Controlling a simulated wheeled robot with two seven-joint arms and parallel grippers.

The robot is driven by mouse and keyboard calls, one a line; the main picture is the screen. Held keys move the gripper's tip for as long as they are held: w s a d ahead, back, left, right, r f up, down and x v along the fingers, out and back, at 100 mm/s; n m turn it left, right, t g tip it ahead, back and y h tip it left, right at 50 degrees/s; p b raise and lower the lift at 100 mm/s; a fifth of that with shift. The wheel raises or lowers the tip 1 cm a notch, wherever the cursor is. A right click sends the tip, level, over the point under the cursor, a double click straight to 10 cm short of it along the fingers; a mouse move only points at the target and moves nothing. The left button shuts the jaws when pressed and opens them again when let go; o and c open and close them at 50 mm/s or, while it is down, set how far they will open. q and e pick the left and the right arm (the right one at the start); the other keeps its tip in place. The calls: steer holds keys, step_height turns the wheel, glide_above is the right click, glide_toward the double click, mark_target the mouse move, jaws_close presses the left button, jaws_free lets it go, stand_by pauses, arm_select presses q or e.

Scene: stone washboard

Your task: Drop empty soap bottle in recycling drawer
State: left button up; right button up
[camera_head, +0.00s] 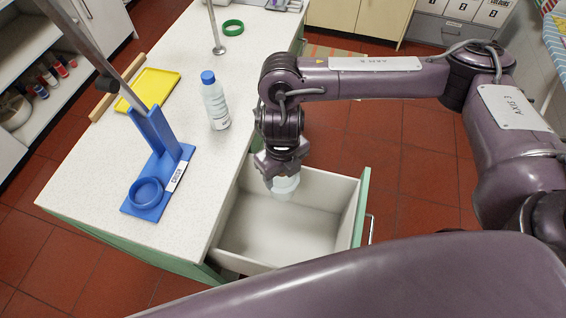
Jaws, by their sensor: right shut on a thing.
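My right gripper (281,167) hangs over the open drawer (262,232), pointing down. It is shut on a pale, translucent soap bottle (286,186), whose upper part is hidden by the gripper. The bottle shows just below the fingers, over the far part of the drawer; I cannot tell its exact height above the drawer floor. The visible drawer floor is bare. The drawer has pale walls and a green front with a metal handle at right. My left gripper is not in view.
A clear bottle with a blue cap (215,101) stands on the white counter (95,180). A blue stand (157,160), a yellow tray (153,88) and a green ring (232,27) are also there. Red tiled floor (415,160) lies right of the drawer.

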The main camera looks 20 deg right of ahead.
step_height(320, 180, down, 5)
steer(key=b, duration=0.3)
steer(key=shift+r+b, duration=0.2)
steer(key=shift+b, duration=0.2)
steer(key=shift+d+f+b, duration=0.1)
steer(key=shift+f+b, duration=0.2)
steer(key=shift+f, duration=0.1)
steer(key=o, duration=1.4)
steer(key=shift+w+r, duration=0.1)
steer(key=shift+r, duration=3.9)
